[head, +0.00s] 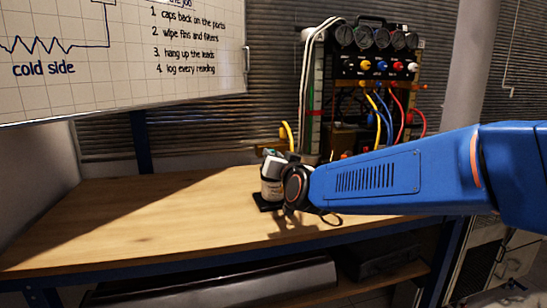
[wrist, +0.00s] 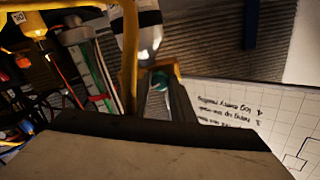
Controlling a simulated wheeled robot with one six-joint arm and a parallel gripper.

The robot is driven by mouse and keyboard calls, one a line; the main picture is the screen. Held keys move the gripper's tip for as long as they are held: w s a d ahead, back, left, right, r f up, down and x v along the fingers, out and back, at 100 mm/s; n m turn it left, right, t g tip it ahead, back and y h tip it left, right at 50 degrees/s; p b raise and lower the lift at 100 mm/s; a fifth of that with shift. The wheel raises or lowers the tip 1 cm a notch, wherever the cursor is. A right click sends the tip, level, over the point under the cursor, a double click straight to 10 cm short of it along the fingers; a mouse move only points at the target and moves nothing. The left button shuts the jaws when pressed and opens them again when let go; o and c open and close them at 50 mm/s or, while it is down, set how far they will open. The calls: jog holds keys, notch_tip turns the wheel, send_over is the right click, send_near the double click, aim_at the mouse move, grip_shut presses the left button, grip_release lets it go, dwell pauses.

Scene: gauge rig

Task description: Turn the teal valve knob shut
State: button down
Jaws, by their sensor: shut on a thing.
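The teal valve knob (wrist: 160,82) shows as a small patch near the middle of the wrist view, close to the neck of a clear bottle. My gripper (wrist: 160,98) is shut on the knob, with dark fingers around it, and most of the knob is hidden. In the head view, my blue arm reaches in from the right, and its wrist hides most of the contact. How far the knob is turned cannot be told.
A gauge manifold (head: 376,65) with coloured hoses stands behind my arm. A yellow hose (wrist: 130,50) runs close by in the wrist view. The left of the bench is clear.

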jog(key=m, duration=0.4)
jog(key=shift+m, duration=0.4)
dwell(0.4)
jog(key=c, duration=1.5)
grip_release()
jog(key=shift+c, duration=0.2)
jog(key=v, duration=1.7)
jog(key=shift+s+d, duration=0.15)
jog(key=shift+d, duration=0.05)
jog(key=shift+f, duration=0.15)
